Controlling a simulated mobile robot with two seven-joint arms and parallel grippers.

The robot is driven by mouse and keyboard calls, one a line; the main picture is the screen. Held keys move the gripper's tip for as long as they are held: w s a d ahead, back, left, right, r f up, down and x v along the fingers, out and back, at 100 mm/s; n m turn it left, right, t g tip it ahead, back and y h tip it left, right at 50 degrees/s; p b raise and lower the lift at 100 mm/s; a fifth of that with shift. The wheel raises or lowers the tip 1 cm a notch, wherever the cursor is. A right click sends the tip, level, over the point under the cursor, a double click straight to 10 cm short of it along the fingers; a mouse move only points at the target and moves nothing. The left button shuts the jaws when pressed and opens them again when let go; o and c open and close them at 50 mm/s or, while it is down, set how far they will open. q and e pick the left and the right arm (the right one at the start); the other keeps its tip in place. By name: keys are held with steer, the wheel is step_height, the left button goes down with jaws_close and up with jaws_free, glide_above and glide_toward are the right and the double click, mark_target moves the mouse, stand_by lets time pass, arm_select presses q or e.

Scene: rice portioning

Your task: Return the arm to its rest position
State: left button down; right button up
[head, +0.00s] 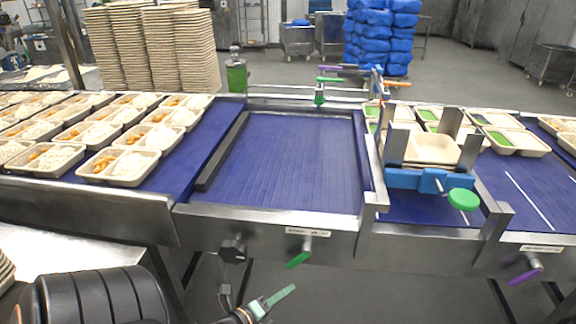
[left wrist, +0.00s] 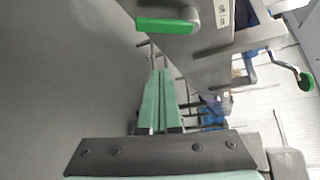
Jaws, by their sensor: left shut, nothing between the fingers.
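My left gripper (head: 281,295) shows at the bottom centre of the head view, low in front of the conveyor. Its green fingers are together with nothing between them. In the left wrist view the shut fingers (left wrist: 160,75) point up the picture, with grey floor to their left and the conveyor frame to their right. My right gripper is in neither view.
The blue conveyor belt (head: 285,165) has an empty middle section. Filled trays (head: 120,180) stand on its left, more trays (head: 515,152) on its right. A green handle (head: 299,259) sticks out from the front frame near my left gripper; it also shows in the left wrist view (left wrist: 165,26).

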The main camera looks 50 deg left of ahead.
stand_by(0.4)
arm_select(q)
steer(key=s+d+n+g+h+p, duration=0.1)
steer(key=s+d+n+g+p, duration=0.1)
steer(key=d+n, duration=0.7)
steer(key=s+d+f+n+g+h+p, duration=0.1)
steer(key=s+d+n+g, duration=0.3)
steer(key=d+n, duration=0.6)
steer(key=shift+s+d+f+h+p, duration=0.25)
steer(key=shift+s+d+h+p, duration=0.45)
steer(key=shift+s+d, duration=0.25)
